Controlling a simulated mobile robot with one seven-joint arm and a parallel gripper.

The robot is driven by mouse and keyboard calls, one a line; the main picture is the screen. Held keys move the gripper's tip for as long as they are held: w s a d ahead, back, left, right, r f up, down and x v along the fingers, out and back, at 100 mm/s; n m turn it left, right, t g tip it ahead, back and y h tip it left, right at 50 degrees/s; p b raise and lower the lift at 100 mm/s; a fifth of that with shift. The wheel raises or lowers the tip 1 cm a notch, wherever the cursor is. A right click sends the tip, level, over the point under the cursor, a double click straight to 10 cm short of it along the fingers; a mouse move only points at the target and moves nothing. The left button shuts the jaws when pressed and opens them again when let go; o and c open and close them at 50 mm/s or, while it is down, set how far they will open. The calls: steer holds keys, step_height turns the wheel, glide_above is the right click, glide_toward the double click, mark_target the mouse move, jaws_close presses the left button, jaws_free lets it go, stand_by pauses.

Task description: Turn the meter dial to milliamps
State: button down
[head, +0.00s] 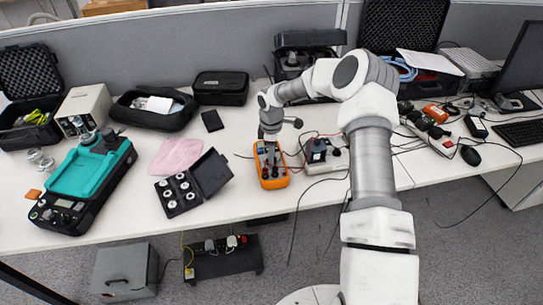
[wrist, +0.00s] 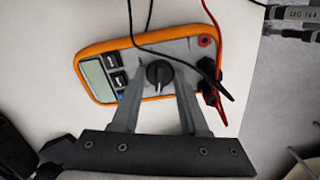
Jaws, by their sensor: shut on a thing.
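The meter (head: 273,183) is orange-edged with a grey face and lies on the white table. In the wrist view the meter (wrist: 188,48) fills the upper middle, with its display (wrist: 98,80) at the left. Its round black dial (wrist: 158,73) has a pointer and sits between my fingertips. My gripper (head: 268,148) reaches down over the meter in the head view. In the wrist view my gripper (wrist: 158,82) is shut on the dial, one finger on each side. The dial markings are too small to read, so I cannot tell its setting.
Red and black leads (wrist: 217,60) plug into the meter's right side in the wrist view. A boxed instrument (head: 317,150) stands close right of the meter. An open black case (head: 212,172) with several white pieces lies to the left. Bare table shows around the meter.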

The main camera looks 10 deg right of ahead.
steer(key=m+b, duration=0.2)
steer(key=m, duration=0.4)
steer(key=shift+m, duration=0.3)
stand_by(0.3)
steer(key=shift+c, duration=2.1)
jaws_free()
step_height(320, 180, up, 18)
steer(key=p, duration=0.1)
steer(key=shift+f, duration=0.25)
